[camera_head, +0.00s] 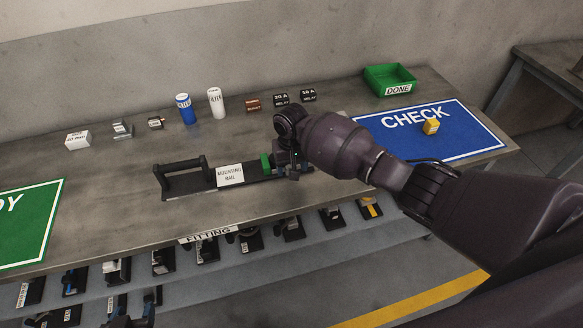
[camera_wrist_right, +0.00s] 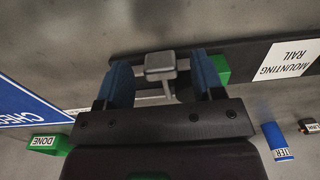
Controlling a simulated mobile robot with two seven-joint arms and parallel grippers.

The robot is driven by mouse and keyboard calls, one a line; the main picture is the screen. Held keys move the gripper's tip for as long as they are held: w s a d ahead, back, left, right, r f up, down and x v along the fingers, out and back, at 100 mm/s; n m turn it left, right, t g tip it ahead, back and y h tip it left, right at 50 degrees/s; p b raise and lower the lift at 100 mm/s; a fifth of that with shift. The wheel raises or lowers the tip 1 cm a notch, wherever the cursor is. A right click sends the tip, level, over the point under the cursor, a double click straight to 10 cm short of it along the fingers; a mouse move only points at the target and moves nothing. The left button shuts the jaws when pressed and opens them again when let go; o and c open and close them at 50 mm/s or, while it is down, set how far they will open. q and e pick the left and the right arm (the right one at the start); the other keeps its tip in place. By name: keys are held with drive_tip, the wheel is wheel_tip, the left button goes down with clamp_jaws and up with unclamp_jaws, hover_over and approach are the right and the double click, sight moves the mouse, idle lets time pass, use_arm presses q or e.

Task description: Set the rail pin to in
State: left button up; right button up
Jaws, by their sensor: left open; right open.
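The dark mounting rail (camera_head: 240,178) lies on the bench, with a handle at its left end and a white label. It also shows in the wrist view (camera_wrist_right: 245,60). A grey knob (camera_wrist_right: 160,66) on a stem at the rail, seemingly the rail pin, stands between the blue-padded fingers of my right gripper (camera_wrist_right: 162,84). The fingers are open, with a gap on both sides of the knob. In the head view my right arm hides most of this spot. A green block (camera_head: 266,163) sits beside it on the rail. My left gripper (camera_head: 135,306) is open, low at the bottom edge, partly cut off.
Behind the rail stand a blue can (camera_head: 185,109), a white can (camera_head: 216,103) and several small boxes. A blue CHECK mat (camera_head: 465,140) with a yellow part and a green DONE bin (camera_head: 388,80) are at right. A green mat (camera_head: 28,225) lies left. Shelves of fittings are below.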

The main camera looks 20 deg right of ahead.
wheel_tip(320, 180, up, 9)
drive_tip(key=shift+r+p, duration=0.2)
drive_tip(key=shift+p, duration=0.15)
idle(0.5)
drive_tip(key=w+a+r+n+t+y, duration=0.45)
drive_tip(key=w+a+r+t, duration=0.2)
drive_tip(key=r+t, duration=0.2)
drive_tip(key=s+d+f+m+t+h, duration=0.1)
drive_tip(key=s+d+f, duration=0.5)
drive_tip(key=s, duration=0.6)
drive_tip(key=s+d+f+m+t+h, duration=0.1)
drive_tip(key=s+d+f+h, duration=0.1)
drive_tip(key=s+d+f, duration=0.5)
drive_tip(key=s+d+f+m+t+h, duration=0.1)
drive_tip(key=s+d+f, duration=0.5)
drive_tip(key=s, duration=1)
drive_tip(key=shift+s+d+f+h, duration=0.35)
drive_tip(key=shift+s+f, duration=0.05)
drive_tip(key=shift+f, duration=0.35)
